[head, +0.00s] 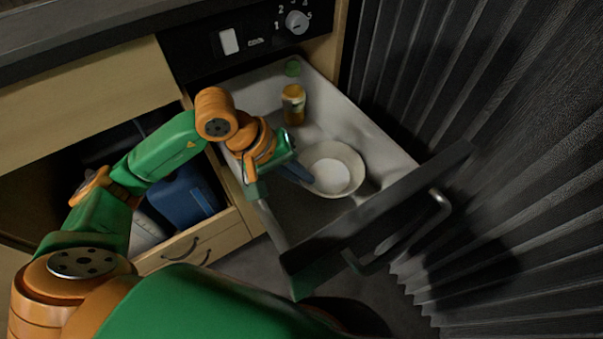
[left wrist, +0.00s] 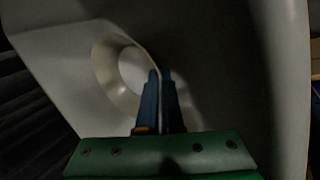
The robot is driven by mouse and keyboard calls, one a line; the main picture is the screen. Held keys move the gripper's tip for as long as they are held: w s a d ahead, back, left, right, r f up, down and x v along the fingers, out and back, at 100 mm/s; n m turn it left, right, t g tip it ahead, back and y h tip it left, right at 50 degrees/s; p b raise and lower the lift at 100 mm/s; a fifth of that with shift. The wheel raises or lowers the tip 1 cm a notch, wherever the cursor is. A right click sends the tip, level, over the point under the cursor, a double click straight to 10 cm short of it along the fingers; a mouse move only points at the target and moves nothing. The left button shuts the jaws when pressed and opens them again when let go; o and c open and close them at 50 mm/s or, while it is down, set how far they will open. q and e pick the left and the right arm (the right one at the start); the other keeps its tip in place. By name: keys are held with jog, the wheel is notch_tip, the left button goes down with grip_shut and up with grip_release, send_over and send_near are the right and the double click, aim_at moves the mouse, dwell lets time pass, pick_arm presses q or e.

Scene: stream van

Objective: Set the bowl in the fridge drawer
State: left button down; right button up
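The white bowl (head: 333,168) is upright inside the open fridge drawer (head: 385,145), toward its front right; it also shows in the left wrist view (left wrist: 120,68). My left gripper (head: 300,173) reaches in over the drawer's left wall. Its blue fingers (left wrist: 160,78) are close together on either side of the bowl's rim, so it is shut on the bowl. I cannot tell whether the bowl's base touches the drawer floor. My right gripper is not in view.
A pleated dark curtain (head: 500,130) hangs right. A blue container (head: 187,195) sits in the open cabinet left.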

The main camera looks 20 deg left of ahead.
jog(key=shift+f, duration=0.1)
pick_arm(q)
jog(key=c, duration=1.1)
grip_release()
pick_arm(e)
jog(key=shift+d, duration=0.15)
pick_arm(q)
jog(key=shift+r+p, duration=0.2)
jog(key=shift+p, duration=0.15)
jog(key=shift+a+r+p, duration=0.2)
jog(key=shift+r+p, duration=0.2)
jog(key=shift+r, duration=0.1)
jog(key=shift+a+r+p, duration=0.15)
jog(key=shift+r+p, duration=0.25)
jog(key=shift+r, duration=0.1)
jog(key=p+v, duration=0.1)
jog(key=v, duration=0.9)
jog(key=shift+s+a+r, duration=0.1)
jog(key=shift+s+r, duration=0.15)
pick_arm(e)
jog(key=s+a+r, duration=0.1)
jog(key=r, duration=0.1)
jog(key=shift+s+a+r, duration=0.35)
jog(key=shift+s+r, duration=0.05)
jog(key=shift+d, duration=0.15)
